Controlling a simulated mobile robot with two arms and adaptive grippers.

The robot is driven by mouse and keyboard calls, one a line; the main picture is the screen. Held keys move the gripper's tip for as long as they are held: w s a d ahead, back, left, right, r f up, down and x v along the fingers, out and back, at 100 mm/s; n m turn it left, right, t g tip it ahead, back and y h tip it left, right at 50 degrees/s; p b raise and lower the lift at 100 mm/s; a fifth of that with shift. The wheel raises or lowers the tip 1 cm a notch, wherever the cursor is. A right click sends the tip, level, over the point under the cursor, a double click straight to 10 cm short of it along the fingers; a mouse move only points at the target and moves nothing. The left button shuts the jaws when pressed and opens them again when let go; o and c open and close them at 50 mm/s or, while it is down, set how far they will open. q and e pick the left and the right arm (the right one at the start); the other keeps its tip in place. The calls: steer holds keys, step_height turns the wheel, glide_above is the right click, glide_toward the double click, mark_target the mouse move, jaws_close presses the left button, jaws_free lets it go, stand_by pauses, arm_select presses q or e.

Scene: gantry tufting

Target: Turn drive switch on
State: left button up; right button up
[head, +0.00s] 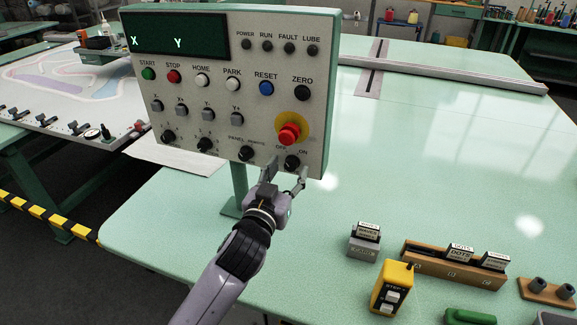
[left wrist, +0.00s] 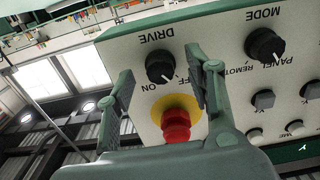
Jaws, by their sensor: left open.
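The drive switch (head: 292,162) is a black round knob at the lower right of the grey control panel (head: 140,62), below the red stop button. OFF and ON are printed above it. My left gripper (head: 287,176) is just below and in front of the knob, its jaws open. In the left wrist view, the panel appears upside down and the drive knob (left wrist: 160,67) shows between the two spread fingers (left wrist: 162,80). I cannot tell whether the fingers touch it. A pale mark shows on the knob, but its setting is hard to read. My right gripper is out of view.
The red mushroom button (head: 289,133) on a yellow ring sits just above the knob and also shows in the left wrist view (left wrist: 176,122). A yellow pendant (head: 391,288) and wooden stamp holder (head: 455,272) stand on the green table (head: 440,170) at right. The table's middle is clear.

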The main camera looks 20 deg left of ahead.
arm_select(q)
steer(key=shift+w, duration=0.6)
steer(key=shift+c, duration=0.5)
jaws_close()
